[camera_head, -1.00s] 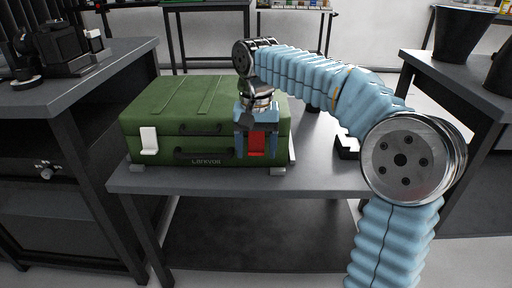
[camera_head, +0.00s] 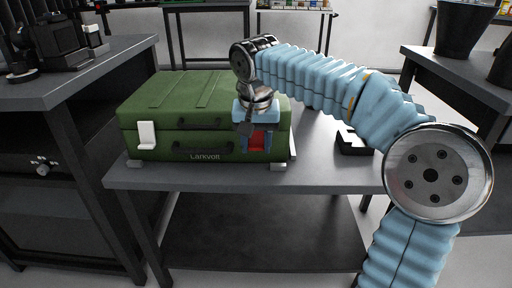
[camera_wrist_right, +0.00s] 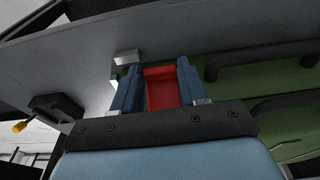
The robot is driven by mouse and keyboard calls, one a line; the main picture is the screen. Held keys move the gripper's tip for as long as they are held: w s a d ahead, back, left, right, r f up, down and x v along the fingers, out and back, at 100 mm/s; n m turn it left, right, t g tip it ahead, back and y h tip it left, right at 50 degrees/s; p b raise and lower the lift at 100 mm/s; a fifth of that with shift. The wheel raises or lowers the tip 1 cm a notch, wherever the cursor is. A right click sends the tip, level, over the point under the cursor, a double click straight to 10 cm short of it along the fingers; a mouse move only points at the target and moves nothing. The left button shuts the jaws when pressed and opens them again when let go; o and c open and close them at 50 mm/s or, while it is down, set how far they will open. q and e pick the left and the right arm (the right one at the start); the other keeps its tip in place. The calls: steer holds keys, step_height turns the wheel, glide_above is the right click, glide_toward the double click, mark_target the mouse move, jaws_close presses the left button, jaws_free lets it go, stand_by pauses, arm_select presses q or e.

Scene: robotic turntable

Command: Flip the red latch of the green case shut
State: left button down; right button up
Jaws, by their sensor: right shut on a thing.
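The green case (camera_head: 165,110) lies closed on the grey table, its front facing me. The red latch (camera_head: 258,142) is at the right end of its front, partly covered by my right gripper (camera_head: 257,146). In the right wrist view the red latch (camera_wrist_right: 162,92) sits between the two blue fingers of my right gripper (camera_wrist_right: 160,86), which is shut on it. I cannot tell whether the latch lies flat against the case. My left gripper is not in view.
A white latch (camera_head: 146,135) is at the left of the case's front. A black handle (camera_head: 203,150) is in the middle. A black object (camera_head: 353,143) sits on the table (camera_head: 320,172) to the right. Side benches stand left and right.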

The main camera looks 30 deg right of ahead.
steer(key=t+b, duration=0.1)
steer(key=b, duration=0.1)
steer(key=f+t+h+b, duration=0.1)
steer(key=shift+w+d+f+b, duration=0.2)
steer(key=shift+w+b, duration=0.15)
steer(key=shift+w+d+t+h+b, duration=0.2)
steer(key=shift+t+h+b, duration=0.3)
steer(key=shift+t+b, duration=0.4)
steer(key=shift+r, duration=0.1)
steer(key=o, duration=1.1)
steer(key=shift+c, duration=0.2)
steer(key=shift+a, duration=0.1)
